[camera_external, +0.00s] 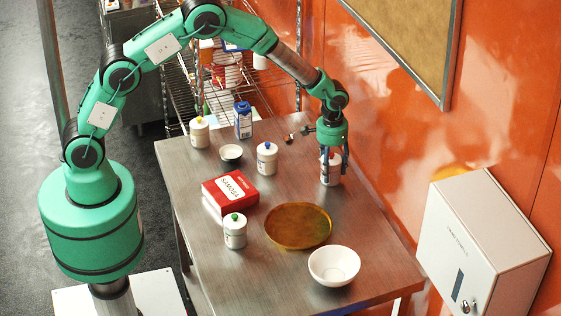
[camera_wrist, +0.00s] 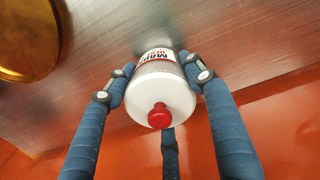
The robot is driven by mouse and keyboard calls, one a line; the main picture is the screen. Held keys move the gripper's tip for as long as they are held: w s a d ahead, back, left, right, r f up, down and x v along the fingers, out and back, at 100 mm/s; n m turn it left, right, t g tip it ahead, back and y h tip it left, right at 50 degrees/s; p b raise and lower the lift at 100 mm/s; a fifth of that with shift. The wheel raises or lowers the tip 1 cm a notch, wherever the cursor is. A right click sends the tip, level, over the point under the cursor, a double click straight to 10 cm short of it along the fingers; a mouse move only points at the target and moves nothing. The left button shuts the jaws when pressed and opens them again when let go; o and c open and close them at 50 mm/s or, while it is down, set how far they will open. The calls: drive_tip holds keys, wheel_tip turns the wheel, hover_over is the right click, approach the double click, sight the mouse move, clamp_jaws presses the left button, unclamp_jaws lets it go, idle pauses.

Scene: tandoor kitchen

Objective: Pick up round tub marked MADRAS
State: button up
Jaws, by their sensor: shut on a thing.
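The round tub marked MADRAS (camera_wrist: 160,92) is white with a red knob on its lid. In the wrist view its label shows only partly, with "MAD" readable. In the external view the tub (camera_external: 331,175) stands upright at the table's right edge, by the orange wall. My gripper (camera_external: 332,160) reaches down over it from above. In the wrist view my gripper's blue fingers (camera_wrist: 155,88) are shut around the tub's sides. I cannot tell whether the tub's base is off the table.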

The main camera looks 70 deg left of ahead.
sight(332, 153)
drive_tip(key=shift+r, duration=0.85)
wheel_tip(332, 153, up, 2)
drive_tip(key=shift+r+p, duration=0.15)
drive_tip(key=shift+p, duration=0.2)
drive_tip(key=s+a+r, duration=0.1)
drive_tip(key=s, duration=1.5)
drive_tip(key=shift+p, duration=0.45)
drive_tip(key=shift+a, duration=0.1)
